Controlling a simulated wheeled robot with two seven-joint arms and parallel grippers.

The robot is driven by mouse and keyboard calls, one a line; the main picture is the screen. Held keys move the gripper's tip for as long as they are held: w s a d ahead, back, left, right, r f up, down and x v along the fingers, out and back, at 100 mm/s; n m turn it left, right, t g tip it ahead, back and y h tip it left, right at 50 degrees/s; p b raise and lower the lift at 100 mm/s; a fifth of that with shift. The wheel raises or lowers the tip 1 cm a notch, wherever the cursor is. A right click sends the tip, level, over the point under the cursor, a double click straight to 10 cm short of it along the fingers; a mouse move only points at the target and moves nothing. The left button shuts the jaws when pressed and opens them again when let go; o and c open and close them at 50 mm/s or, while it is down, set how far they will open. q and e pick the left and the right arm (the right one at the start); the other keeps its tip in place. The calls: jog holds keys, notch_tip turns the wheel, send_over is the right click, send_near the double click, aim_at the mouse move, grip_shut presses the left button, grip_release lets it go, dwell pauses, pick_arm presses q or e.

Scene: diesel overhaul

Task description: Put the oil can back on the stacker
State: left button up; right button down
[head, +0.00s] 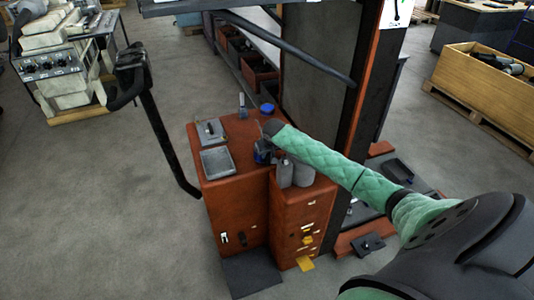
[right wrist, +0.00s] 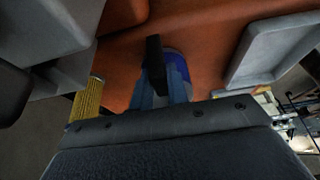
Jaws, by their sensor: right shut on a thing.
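The stacker is the orange-red machine (head: 235,205) in the middle of the head view, with a dark mast behind it. My right gripper (head: 266,143) is over its top, reached by my green-sleeved arm from the right. It is shut on a small blue thing, which I take for the oil can (head: 262,154). In the right wrist view the blue can (right wrist: 178,68) shows behind a dark finger, with orange stacker surface around it. The gripper hides much of the can, and I cannot tell whether it touches the stacker top. My left gripper is not in view.
Two grey trays (head: 218,163) lie on the stacker's top left. Grey cylinders (head: 294,172) stand close to my right gripper. A blue round thing (head: 267,108) and a small dark bottle (head: 242,105) are at the back. A black tiller arm (head: 165,135) rises at left.

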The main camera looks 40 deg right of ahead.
jog(key=shift+f, duration=0.4)
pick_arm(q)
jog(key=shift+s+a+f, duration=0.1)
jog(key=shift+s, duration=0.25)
pick_arm(e)
jog(key=c, duration=1.4)
grip_release()
jog(key=shift+f, duration=0.1)
jog(key=shift+o, duration=0.2)
